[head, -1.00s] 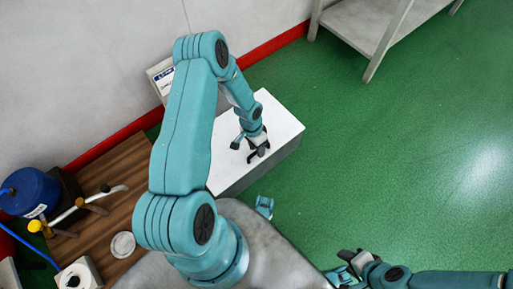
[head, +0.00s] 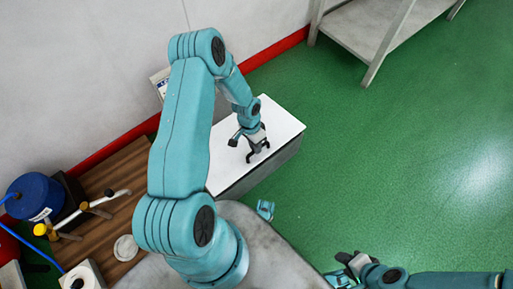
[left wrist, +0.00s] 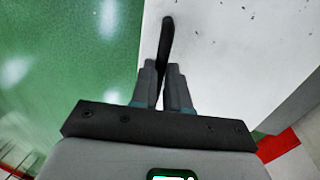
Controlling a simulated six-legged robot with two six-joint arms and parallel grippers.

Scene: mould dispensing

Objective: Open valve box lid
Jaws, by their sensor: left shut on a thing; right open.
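The valve box (head: 282,122) is a white box with a flat top, standing on the floor beside the wall in the head view. Its white top also fills much of the left wrist view (left wrist: 230,50). Its lid looks shut, with no gap that I can make out. My left gripper (head: 257,150) is over the box top near its right front edge. In the left wrist view its fingers (left wrist: 164,80) are shut on a dark handle (left wrist: 167,38) that stands out beyond them. My right gripper (head: 343,268) is at the bottom of the head view, open and away from the box.
A grey shelf (head: 365,30) stands at the top right. Green floor (head: 410,170) to the right of the box is clear.

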